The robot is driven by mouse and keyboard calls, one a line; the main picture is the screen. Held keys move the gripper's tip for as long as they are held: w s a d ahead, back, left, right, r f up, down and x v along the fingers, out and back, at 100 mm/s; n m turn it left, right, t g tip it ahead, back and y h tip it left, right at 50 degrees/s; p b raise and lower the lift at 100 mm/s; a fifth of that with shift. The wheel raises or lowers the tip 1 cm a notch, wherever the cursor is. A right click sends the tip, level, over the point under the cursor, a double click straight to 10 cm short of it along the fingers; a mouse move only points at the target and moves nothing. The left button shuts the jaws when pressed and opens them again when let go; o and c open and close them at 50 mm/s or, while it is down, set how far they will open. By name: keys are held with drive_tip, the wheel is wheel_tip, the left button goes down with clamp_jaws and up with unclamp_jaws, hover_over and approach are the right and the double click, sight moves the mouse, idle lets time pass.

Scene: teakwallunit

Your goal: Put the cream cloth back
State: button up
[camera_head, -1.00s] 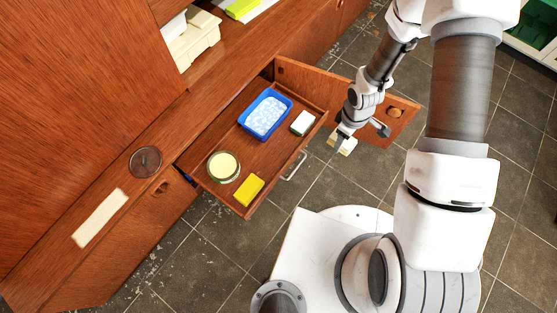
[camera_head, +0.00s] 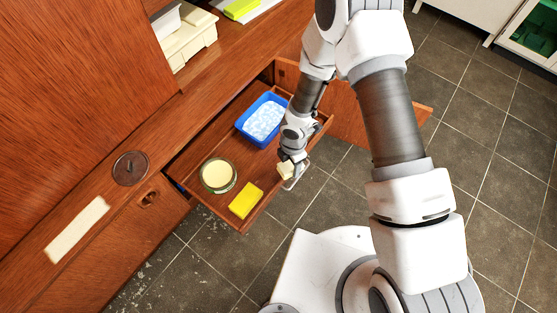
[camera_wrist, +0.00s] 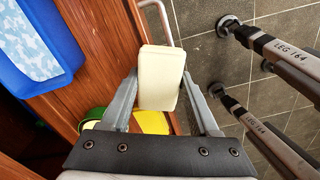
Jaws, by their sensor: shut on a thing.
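The cream cloth (camera_head: 286,171), a thick block-like piece, is held in my gripper (camera_head: 289,164). In the wrist view the cream cloth (camera_wrist: 161,78) sits between the two grey fingers of my gripper (camera_wrist: 163,88), which are shut on it. The cloth is over the front edge of the open drawer (camera_head: 223,151), near its handle (camera_head: 297,180); its height above the edge is hard to tell. The drawer holds a blue tray (camera_head: 244,134) with a blue-and-white patterned surface inside, a round green-rimmed container (camera_head: 218,176) and a yellow block (camera_head: 245,201).
An open cabinet door (camera_head: 345,124) stands to the right of the drawer. A flat cream strip (camera_head: 76,229) and a dark round disc (camera_head: 130,168) lie on the wooden ledge. Drawer floor is free left of the tray.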

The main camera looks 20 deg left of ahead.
drive_tip(key=b, duration=0.2)
hover_over(279, 160)
drive_tip(key=s, duration=0.2)
drive_tip(key=f, duration=0.4)
drive_tip(key=shift+w+d+f, duration=0.2)
drive_tip(key=shift+w+f, duration=0.05)
drive_tip(key=shift+f+b, duration=0.7)
drive_tip(key=shift+f, duration=1.2)
drive_tip(key=shift+f, duration=0.2)
drive_tip(key=o, duration=0.9)
drive_tip(key=shift+r, duration=0.1)
wheel_tip(279, 160, up, 12)
drive_tip(key=p, duration=0.4)
drive_tip(key=shift+r, duration=0.15)
